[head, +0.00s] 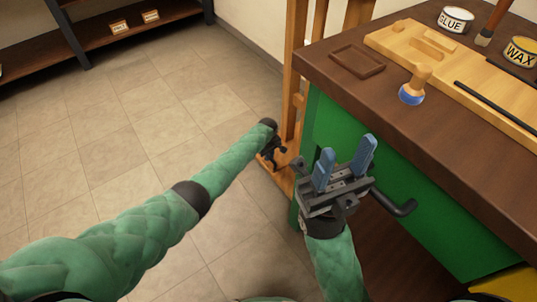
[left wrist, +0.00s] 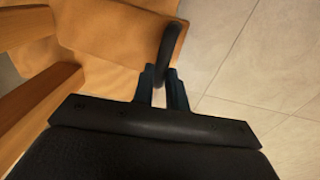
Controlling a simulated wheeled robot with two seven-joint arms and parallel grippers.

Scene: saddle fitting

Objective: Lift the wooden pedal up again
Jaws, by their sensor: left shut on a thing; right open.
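The wooden pedal (left wrist: 115,40) is an orange-brown board in the left wrist view, low by the floor. A black loop (left wrist: 168,45) stands at its edge. My left gripper (left wrist: 163,88) is shut on this loop, with one dark finger on each side. In the head view the left gripper (head: 277,152) is low beside the bench, and my own arm and hand hide most of the pedal. My right gripper (head: 345,160) is open and empty, with blue fingers pointing up, in front of the green bench side.
A wooden post frame (head: 292,70) stands left of the bench with the dark brown top (head: 340,93). A black hooked handle (head: 400,206) sticks out near the right gripper. A tray (head: 357,61), blue-ended tool (head: 412,92) and tins lie on top. Floor at left is clear.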

